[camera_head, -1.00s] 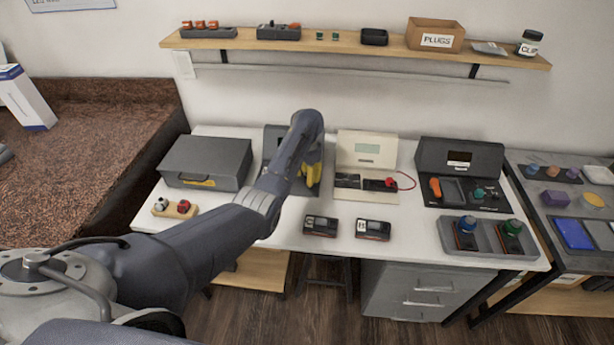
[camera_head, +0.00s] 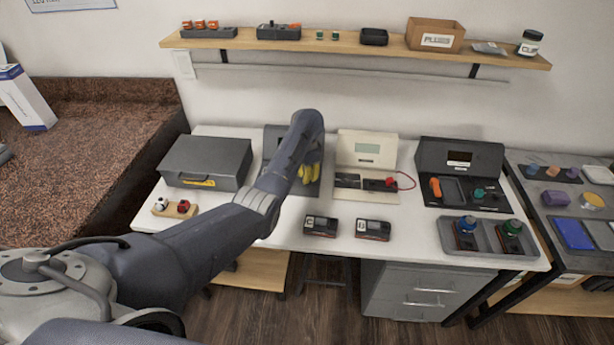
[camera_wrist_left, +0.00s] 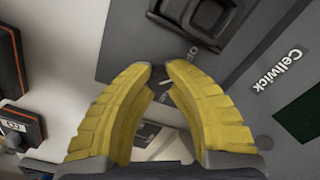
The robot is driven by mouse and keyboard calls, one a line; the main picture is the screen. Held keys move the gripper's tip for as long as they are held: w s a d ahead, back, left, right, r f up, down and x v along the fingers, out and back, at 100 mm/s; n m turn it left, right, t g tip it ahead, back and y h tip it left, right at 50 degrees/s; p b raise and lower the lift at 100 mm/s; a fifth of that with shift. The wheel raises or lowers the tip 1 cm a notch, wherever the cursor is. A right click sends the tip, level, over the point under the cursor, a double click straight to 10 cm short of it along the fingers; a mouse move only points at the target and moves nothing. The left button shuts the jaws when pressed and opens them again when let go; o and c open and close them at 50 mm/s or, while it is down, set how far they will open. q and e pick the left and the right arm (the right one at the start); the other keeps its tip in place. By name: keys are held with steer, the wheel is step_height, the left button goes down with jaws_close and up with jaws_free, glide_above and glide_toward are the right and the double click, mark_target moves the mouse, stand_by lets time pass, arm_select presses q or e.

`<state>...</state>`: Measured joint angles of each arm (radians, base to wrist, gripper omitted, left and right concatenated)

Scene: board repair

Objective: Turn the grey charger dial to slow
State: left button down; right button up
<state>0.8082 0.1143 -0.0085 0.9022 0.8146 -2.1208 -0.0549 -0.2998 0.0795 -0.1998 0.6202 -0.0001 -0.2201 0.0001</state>
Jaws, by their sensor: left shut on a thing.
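The grey charger (camera_head: 274,138) stands on the white table, largely hidden behind my left arm in the head view. In the left wrist view its grey panel (camera_wrist_left: 232,82) carries the name Cellwick and a partly covered "OF..." mark. My left gripper (camera_wrist_left: 158,72) has yellow fingers, also seen at the charger in the head view (camera_head: 310,172). Its tips are closed on the small dark dial (camera_wrist_left: 157,79). The fingers cover most of the dial and the marks around it, so its setting cannot be read. My right gripper is in neither view.
A cream charger (camera_head: 367,150) stands just right of my left arm, and a dark charger (camera_head: 460,157) farther right. Battery packs (camera_head: 320,226) lie in front. A grey toolbox (camera_head: 207,160) stands at left. A black cradle (camera_wrist_left: 200,20) lies beyond the fingertips.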

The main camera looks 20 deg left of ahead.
arm_select(q)
steer(key=m, duration=0.4)
steer(key=shift+m, duration=0.3)
steer(key=m, duration=0.4)
steer(key=shift+m, duration=0.4)
steer(key=c, duration=1.1)
jaws_free()
steer(key=shift+c, duration=0.2)
step_height(320, 180, up, 12)
